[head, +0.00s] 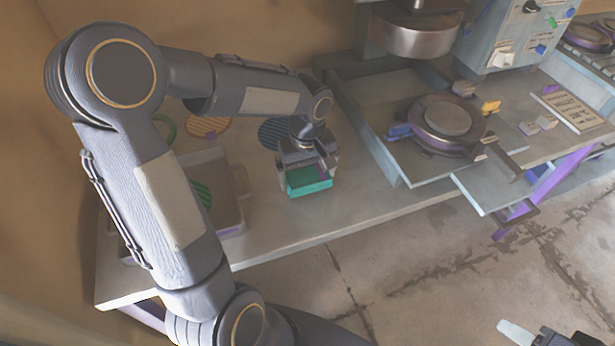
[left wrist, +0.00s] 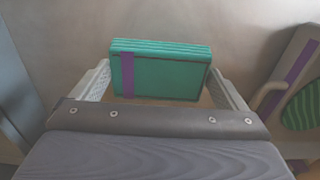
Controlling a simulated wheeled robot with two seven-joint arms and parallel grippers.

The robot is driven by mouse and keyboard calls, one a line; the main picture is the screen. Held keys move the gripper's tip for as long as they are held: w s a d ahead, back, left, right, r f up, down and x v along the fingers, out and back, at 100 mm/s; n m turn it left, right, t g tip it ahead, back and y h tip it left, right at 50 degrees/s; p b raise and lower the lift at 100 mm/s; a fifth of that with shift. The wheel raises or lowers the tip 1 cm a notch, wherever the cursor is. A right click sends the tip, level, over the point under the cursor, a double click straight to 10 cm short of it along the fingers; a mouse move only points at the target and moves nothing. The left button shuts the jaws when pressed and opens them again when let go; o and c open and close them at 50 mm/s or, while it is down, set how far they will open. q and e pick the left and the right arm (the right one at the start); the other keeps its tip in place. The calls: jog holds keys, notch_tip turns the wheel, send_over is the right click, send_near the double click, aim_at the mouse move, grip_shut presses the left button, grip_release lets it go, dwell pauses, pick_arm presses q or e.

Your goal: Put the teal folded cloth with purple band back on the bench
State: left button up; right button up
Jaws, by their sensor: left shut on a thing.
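The teal folded cloth (head: 309,181) is between the fingers of my left gripper (head: 307,172) in the head view, over the front part of the bench (head: 285,225). In the left wrist view the cloth (left wrist: 165,72) shows its folded layers and a purple band (left wrist: 127,76) near its left end. The two fingers of my left gripper (left wrist: 160,90) press on its two ends. I cannot tell whether the cloth touches the bench top. My right gripper (head: 545,335) shows only in part at the bottom right corner of the head view, and its jaw state is unclear.
A tray (head: 240,205) with a green striped thing (head: 202,193) stands left of the gripper. Striped discs, one orange (head: 208,126) and one blue (head: 270,134), lie behind. The press with its round plate (head: 447,119) is at right. Bench room right of the cloth is clear.

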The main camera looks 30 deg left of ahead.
pick_arm(q)
jog(key=shift+f, duration=0.85)
jog(key=shift+f, duration=0.2)
jog(key=o, duration=0.7)
jog(key=shift+c, duration=0.2)
jog(key=shift+r, duration=0.15)
